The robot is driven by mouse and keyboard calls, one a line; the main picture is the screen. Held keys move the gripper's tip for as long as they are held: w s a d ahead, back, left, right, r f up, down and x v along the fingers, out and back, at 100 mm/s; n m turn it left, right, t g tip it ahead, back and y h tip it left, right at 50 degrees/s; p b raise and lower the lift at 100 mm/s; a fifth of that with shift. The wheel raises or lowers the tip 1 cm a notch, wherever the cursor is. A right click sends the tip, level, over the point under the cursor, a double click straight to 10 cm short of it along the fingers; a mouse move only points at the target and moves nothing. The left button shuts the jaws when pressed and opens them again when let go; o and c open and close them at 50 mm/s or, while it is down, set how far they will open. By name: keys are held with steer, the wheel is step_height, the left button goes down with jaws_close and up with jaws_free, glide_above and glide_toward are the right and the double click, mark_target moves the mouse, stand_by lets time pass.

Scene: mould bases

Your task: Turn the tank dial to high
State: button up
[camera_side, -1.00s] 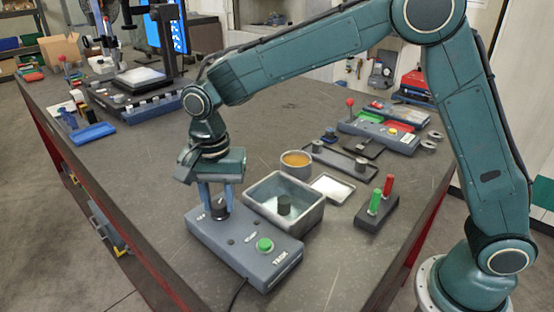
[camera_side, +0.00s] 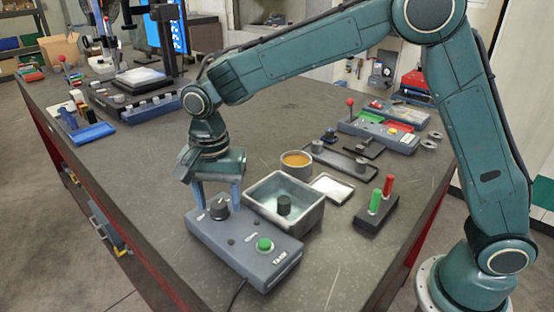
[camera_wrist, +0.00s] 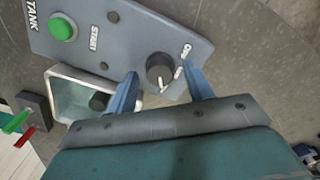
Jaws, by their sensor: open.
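The tank box (camera_side: 250,243) is a grey-blue control box on the bench, with a green button (camera_side: 264,245) and the lettering TANK. Its black dial (camera_side: 219,209) is at the far left end; it also shows in the wrist view (camera_wrist: 160,68). There a white line on the dial points toward the bottom of the picture, and white marks sit beside it, partly hidden by a finger. My gripper (camera_side: 217,199) is open, pointing down over the dial. Its blue fingers (camera_wrist: 159,76) stand on either side of the dial, with visible gaps.
A metal tank (camera_side: 300,217) with a dark cylinder inside stands close behind the box. A switch block with green and red handles (camera_side: 376,211) is to the right. A round tin (camera_side: 296,165) and a white tray (camera_side: 332,189) lie behind. The bench front is clear.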

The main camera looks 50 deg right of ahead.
mark_target(223, 202)
step_height(223, 202, up, 14)
stand_by(0.7)
steer(key=shift+f, duration=0.1)
steer(key=s+d+r+n+t, duration=0.1)
steer(key=s+d+r+n, duration=0.1)
steer(key=s+d, duration=0.35)
steer(key=s+d+r+n+t, duration=0.2)
steer(key=s+d+n, duration=0.1)
steer(key=s+d, duration=0.3)
steer(key=s+d+f+n+t, duration=0.1)
steer(key=s+d+f+n, duration=0.1)
steer(key=s, duration=0.5)
steer(key=s+d+f+n+t, duration=0.1)
steer(key=s+d+f+n, duration=0.2)
steer(key=s+d, duration=0.3)
steer(key=shift+s+d+f+n+t, duration=0.35)
steer(key=shift+s+f, duration=0.25)
steer(key=shift+f, duration=0.25)
